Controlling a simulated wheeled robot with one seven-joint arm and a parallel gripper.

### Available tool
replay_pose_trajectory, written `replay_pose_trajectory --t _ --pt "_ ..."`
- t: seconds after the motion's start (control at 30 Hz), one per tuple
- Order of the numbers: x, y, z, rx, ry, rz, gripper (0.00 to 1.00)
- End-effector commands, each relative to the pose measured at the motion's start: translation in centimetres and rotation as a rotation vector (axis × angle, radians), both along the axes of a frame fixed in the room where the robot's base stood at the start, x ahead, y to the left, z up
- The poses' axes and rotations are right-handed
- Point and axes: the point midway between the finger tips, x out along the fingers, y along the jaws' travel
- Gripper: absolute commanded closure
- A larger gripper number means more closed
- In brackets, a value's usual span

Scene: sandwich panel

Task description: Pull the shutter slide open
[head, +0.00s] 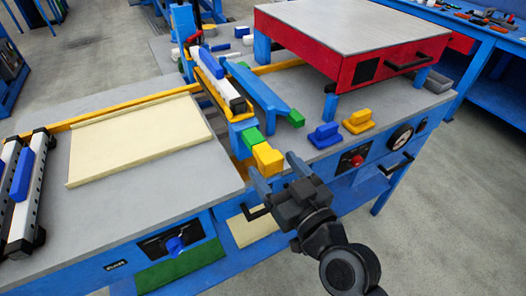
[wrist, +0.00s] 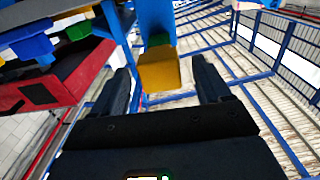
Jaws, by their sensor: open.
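A yellow block (head: 267,158) sits at the near end of a blue beam assembly, with a green block (head: 250,137) behind it. I cannot tell for sure whether the yellow block is the shutter slide's handle. My gripper (head: 276,172) is open just in front of the yellow block, at the bench's front edge. In the wrist view the yellow block (wrist: 158,72) shows between the two open fingers (wrist: 163,88), with gaps on both sides. No grip on it shows. The slide's travel inside the assembly is hidden.
A cream panel (head: 140,138) lies on the grey bench at left. A red box with a grey top (head: 350,30) stands at back right. A black handle (head: 396,165) juts from the bench front.

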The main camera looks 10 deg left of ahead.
Motion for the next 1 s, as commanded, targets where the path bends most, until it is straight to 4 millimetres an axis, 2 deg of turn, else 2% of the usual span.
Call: replay_pose_trajectory --t 1.0 --pt "-6.2 -4.2 -0.2 0.0 0.0 -0.001 0.23"
